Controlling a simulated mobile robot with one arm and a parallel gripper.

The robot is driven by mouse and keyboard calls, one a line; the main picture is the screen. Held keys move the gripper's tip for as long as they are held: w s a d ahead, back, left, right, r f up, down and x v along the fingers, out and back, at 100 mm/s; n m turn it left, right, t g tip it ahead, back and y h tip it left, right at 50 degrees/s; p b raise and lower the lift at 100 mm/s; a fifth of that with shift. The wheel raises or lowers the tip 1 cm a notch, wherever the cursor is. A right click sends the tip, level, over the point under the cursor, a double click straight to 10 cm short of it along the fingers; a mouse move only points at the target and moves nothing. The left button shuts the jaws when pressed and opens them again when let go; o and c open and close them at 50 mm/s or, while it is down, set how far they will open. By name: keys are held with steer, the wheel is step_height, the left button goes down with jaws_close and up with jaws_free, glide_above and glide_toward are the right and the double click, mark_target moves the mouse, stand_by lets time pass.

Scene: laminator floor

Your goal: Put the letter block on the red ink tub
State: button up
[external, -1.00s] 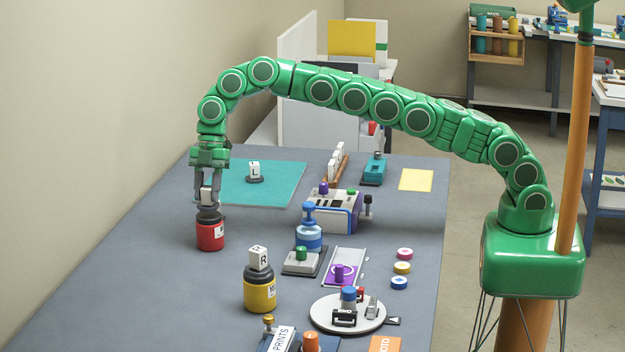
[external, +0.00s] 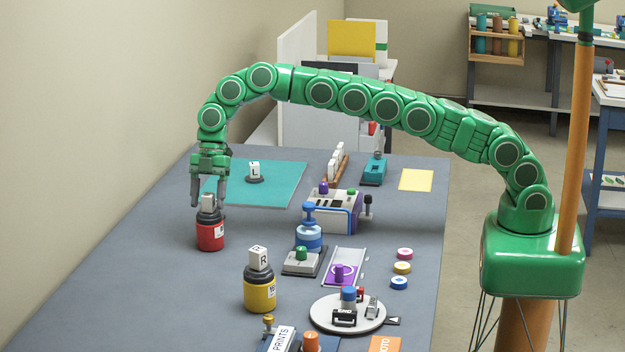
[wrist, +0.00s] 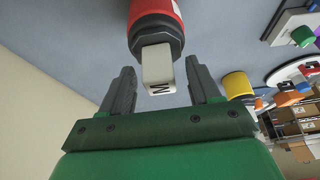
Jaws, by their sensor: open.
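A white letter block (external: 207,201) sits upright on the black lid of the red ink tub (external: 210,234) at the left of the table. The wrist view shows an M on the block (wrist: 158,70), with the red tub (wrist: 152,14) beyond it. My gripper (external: 208,206) is open, with one finger on either side of the block. In the wrist view the fingers of my gripper (wrist: 160,68) stand apart from the block, with gaps on both sides.
A yellow tub (external: 260,292) bears an R block (external: 258,257). An L block (external: 254,169) stands on a dark base on the teal mat (external: 285,185). A purple-and-grey machine (external: 331,210) and a blue stamp (external: 309,232) stand to the right. The table left of the tubs is clear.

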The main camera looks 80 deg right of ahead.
steer(key=shift+r, duration=0.2)
steer(key=v, duration=0.7)
steer(key=shift+r, duration=0.2)
steer(key=shift+d, duration=0.15)
steer(key=s+d+r+m+h, duration=0.1)
steer(key=s+d+r+m, duration=0.25)
steer(key=s, duration=0.45)
steer(key=s+d+r+m, duration=0.3)
steer(key=s+r, duration=0.2)
steer(key=s, duration=0.4)
steer(key=s+d+r+m+h, duration=0.1)
steer(key=s+d+r+m, duration=0.25)
steer(key=s, duration=0.45)
steer(key=s+d+f+m, duration=0.2)
steer(key=s+d, duration=0.1)
steer(key=s, duration=1)
steer(key=s+d+f+m+g+h, duration=0.1)
steer(key=s+d+f+m, duration=0.2)
steer(key=s, duration=1)
steer(key=s+d+f+m+h, duration=0.1)
steer(key=s+d+f+m, duration=0.1)
steer(key=s, duration=1.2)
steer(key=shift+d+f+m+g, duration=0.35)
steer(key=shift+d+m, duration=0.25)
steer(key=shift+d, duration=0.6)
